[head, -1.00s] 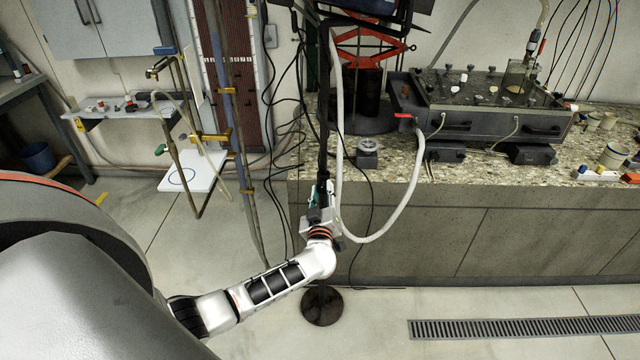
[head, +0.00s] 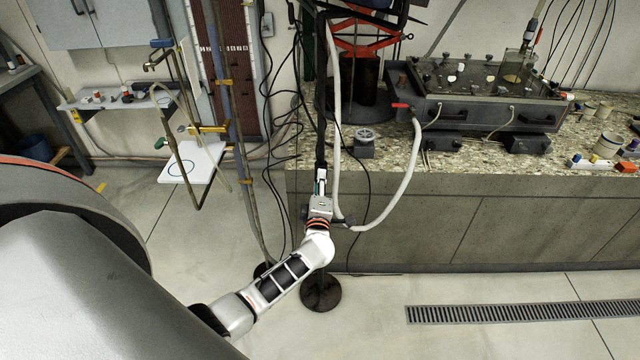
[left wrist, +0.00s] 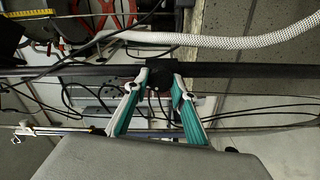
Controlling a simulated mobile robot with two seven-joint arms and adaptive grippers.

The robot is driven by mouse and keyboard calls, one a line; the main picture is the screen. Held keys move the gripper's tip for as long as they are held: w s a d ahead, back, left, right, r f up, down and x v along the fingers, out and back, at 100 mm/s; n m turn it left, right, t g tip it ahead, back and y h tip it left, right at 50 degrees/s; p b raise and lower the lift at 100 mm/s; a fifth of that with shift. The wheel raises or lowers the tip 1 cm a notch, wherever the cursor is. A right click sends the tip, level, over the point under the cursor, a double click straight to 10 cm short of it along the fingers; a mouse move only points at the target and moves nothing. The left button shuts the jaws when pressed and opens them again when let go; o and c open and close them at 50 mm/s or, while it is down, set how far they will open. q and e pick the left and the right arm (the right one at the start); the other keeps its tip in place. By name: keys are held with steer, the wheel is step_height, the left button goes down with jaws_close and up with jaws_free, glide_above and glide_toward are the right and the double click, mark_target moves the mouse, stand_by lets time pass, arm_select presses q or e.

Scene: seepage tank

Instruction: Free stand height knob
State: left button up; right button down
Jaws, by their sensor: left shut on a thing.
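The stand is a thin dark upright pole (head: 322,130) in front of the bench, on a round dark base (head: 320,293). Its height knob (left wrist: 159,80) is a small dark knob on the pole, which runs across the left wrist view (left wrist: 240,71). My left gripper (head: 320,178) is at the pole, coming from below in the head view. In the left wrist view its teal-lined fingers (left wrist: 160,76) converge and are shut on the knob, one on each side. The knob is hidden in the head view. My right gripper is not in view.
A white hose (head: 395,185) loops down close to the right of my left gripper, and thin black cables hang around the pole. The stone-topped bench (head: 560,165) with the tank (head: 470,112) is behind. The floor right is clear.

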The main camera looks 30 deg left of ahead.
arm_select(q)
steer(key=shift+f+n+b, duration=0.2)
steer(key=shift+n+b, duration=1.75)
steer(key=shift+n, duration=3.65)
steer(key=o, duration=1.1)
steer(key=shift+r, duration=0.1)
steer(key=v, duration=1.2)
steer(key=shift+s, duration=0.1)
